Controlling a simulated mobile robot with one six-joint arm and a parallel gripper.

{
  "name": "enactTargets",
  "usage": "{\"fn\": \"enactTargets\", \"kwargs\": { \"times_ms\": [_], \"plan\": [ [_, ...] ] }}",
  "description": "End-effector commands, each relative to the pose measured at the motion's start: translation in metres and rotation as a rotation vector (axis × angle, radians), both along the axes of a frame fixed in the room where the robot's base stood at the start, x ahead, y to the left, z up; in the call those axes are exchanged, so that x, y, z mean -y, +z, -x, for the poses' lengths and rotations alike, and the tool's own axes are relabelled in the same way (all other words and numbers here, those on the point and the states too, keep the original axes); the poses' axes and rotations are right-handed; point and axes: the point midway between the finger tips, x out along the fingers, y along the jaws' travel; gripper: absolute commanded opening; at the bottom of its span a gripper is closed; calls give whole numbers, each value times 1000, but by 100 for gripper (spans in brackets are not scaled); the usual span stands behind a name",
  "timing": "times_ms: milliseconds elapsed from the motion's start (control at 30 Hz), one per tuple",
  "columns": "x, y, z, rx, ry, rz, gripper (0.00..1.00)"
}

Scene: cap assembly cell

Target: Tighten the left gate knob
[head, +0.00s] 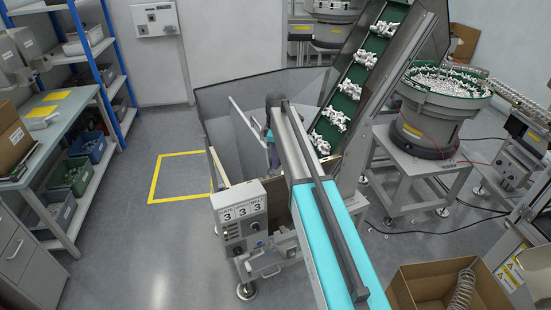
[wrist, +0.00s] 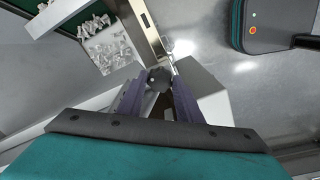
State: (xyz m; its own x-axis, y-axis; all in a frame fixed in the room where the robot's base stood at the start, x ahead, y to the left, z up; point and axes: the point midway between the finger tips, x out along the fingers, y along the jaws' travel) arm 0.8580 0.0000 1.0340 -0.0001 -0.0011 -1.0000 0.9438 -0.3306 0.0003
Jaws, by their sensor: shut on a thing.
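In the wrist view, my gripper (wrist: 160,88) has its two dark purple fingers closed on a small black knob (wrist: 159,76), which shows between the fingertips. I take it to be the left gate knob. It sits beside a narrow metal strip, close to the hopper's edge. In the head view, my gripper (head: 273,156) shows only in part beside my teal arm, at the hopper (head: 220,115). The knob is hidden there behind my gripper and arm.
A green cleated conveyor (head: 348,88) carrying white caps rises behind my arm. A control box (head: 242,212) stands at the hopper's front. An open cardboard box (head: 405,296) is at lower right. A blue shelf rack (head: 118,75) stands left, with clear floor between.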

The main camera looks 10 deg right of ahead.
Motion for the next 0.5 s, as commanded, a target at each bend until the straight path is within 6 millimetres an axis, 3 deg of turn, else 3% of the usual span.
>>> {"fn": "enactTargets", "kwargs": {
  "times_ms": [500],
  "plan": [
    [-1, -2, 0, 0, -218, -3, 10]
  ]
}}
